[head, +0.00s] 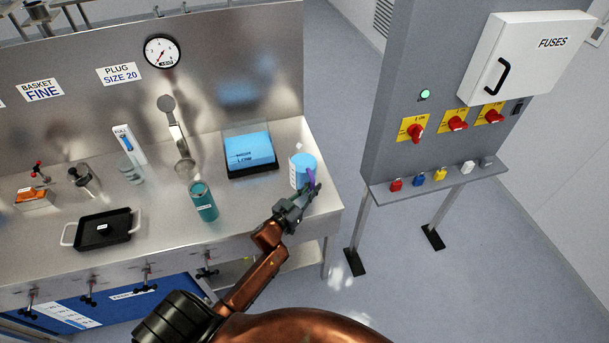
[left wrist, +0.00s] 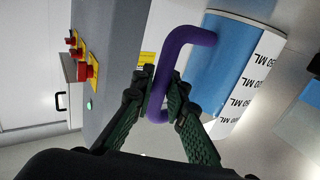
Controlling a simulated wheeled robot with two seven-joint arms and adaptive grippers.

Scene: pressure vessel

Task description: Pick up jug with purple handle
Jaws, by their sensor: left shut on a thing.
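The jug (head: 301,169) stands near the right end of the steel counter, with blue contents and a purple handle (head: 311,178) on its right side. In the left wrist view the jug (left wrist: 225,65) shows its blue band and a white strip with ML markings, and the purple handle (left wrist: 176,60) runs between my fingers. My left gripper (head: 303,196) is shut on the handle; it also shows in the left wrist view (left wrist: 163,97). Whether the jug's base touches the counter is hard to tell. My right gripper is not in view.
A black tray with a blue display (head: 250,155) sits left of the jug. A teal cylinder (head: 204,203) and a black handled tray (head: 104,230) stand further left. A grey fuse cabinet (head: 440,70) with red switches and padlocks stands to the right, past a floor gap.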

